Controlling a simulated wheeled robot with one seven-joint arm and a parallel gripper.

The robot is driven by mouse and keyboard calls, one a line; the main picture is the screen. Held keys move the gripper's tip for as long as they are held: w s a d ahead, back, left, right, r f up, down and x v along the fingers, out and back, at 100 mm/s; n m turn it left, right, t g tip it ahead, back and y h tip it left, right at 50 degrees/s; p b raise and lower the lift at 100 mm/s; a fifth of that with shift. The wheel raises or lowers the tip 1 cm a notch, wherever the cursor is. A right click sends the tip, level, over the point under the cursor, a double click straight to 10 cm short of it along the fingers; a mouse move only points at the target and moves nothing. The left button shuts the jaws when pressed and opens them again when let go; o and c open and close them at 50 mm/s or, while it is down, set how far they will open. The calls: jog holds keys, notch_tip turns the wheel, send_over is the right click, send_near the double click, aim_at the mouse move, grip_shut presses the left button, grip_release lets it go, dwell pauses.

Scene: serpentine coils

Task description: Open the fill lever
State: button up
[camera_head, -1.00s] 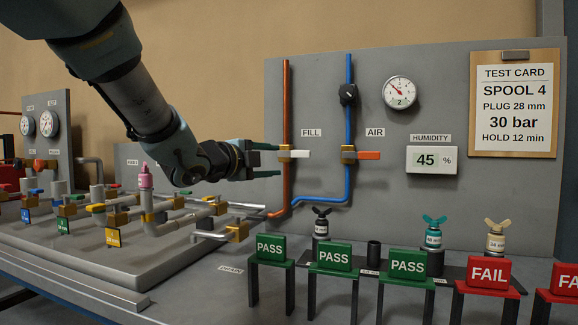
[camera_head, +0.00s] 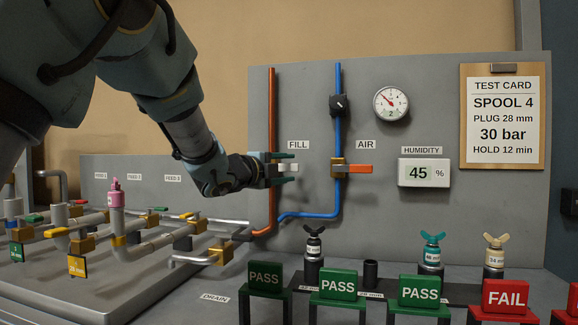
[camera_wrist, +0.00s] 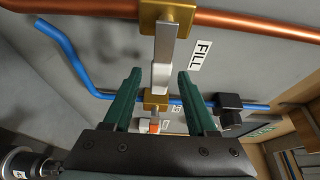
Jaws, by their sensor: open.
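The fill lever (camera_head: 288,168) is a white handle on a brass valve on the vertical copper pipe (camera_head: 271,110), beside the FILL label. It points right, across the pipe. My gripper (camera_head: 292,168) is open, with one green finger above the lever and one below. In the wrist view, the lever (camera_wrist: 163,50) runs from its brass valve (camera_wrist: 166,12) down into the gap between my gripper's fingertips (camera_wrist: 160,76). Contact with the fingers cannot be made out. The valve body is mostly hidden by my gripper in the head view.
Right of the lever is the blue air pipe (camera_head: 337,130) with a brass valve and orange air lever (camera_head: 359,169). A black knob (camera_head: 339,104) sits above it. Below stand plugs and green PASS blocks (camera_head: 338,284). A pipe manifold (camera_head: 120,235) lies left.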

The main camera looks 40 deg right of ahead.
jog(key=shift+w+d, duration=0.1)
jog(key=shift+d, duration=0.5)
grip_shut()
dwell(1.1)
